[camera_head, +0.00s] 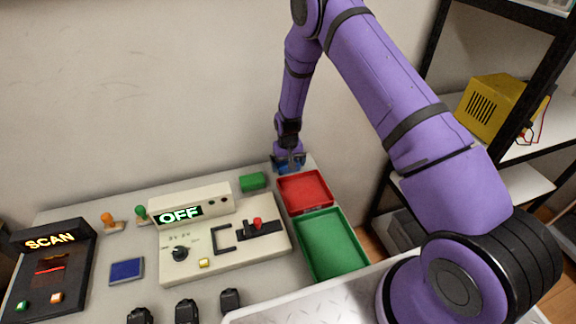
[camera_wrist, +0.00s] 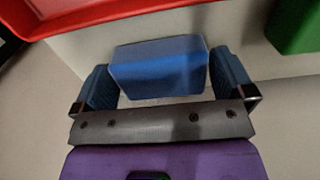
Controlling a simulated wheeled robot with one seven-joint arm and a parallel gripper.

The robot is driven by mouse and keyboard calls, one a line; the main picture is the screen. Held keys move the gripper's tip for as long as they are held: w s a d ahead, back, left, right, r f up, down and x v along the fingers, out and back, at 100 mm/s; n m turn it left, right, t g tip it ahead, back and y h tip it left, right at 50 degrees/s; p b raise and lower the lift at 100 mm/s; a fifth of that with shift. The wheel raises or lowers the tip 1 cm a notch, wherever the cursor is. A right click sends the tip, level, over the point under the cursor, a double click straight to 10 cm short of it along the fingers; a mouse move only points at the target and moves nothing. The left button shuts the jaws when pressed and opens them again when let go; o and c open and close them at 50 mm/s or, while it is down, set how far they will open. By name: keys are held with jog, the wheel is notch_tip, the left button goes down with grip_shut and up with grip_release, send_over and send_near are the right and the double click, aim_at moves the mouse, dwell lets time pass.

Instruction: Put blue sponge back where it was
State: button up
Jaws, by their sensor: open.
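The blue sponge (camera_wrist: 158,72) lies between the two fingers of my gripper (camera_wrist: 161,62) in the wrist view. My gripper is open, with a narrow gap visible on each side of the sponge. In the head view my gripper (camera_head: 289,160) is low at the table's back edge, just behind the red tray (camera_head: 305,207). There the sponge is mostly hidden by the gripper, and I cannot clearly tell it from the bluish fingers. A flat blue square (camera_head: 127,271) lies on the table at the left, between the scanner and the control panel.
A green block (camera_head: 252,181) sits left of my gripper. A green tray (camera_head: 362,262) is in front of the red one. The OFF control panel (camera_head: 270,240), the SCAN box (camera_head: 85,236) and small orange and green knobs stand to the left. A wall is close behind.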

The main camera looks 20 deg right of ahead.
jog(key=s+d+r+t, duration=0.1)
jog(key=s+r, duration=0.1)
jog(key=r, duration=1.3)
jog(key=s+d+r, duration=0.1)
jog(key=s+r, duration=0.1)
jog(key=r, duration=1.2)
jog(key=s+d+r+t, duration=0.2)
jog(key=s+r, duration=0.8)
jog(key=r, duration=0.4)
jog(key=s+d+r+t, duration=0.1)
jog(key=s+r, duration=0.3)
jog(key=s, duration=0.9)
jog(key=s+d+r+t, duration=0.1)
jog(key=s+r, duration=0.4)
jog(key=s, duration=0.8)
jog(key=shift+d, duration=0.45)
jog(key=shift+r, duration=0.1)
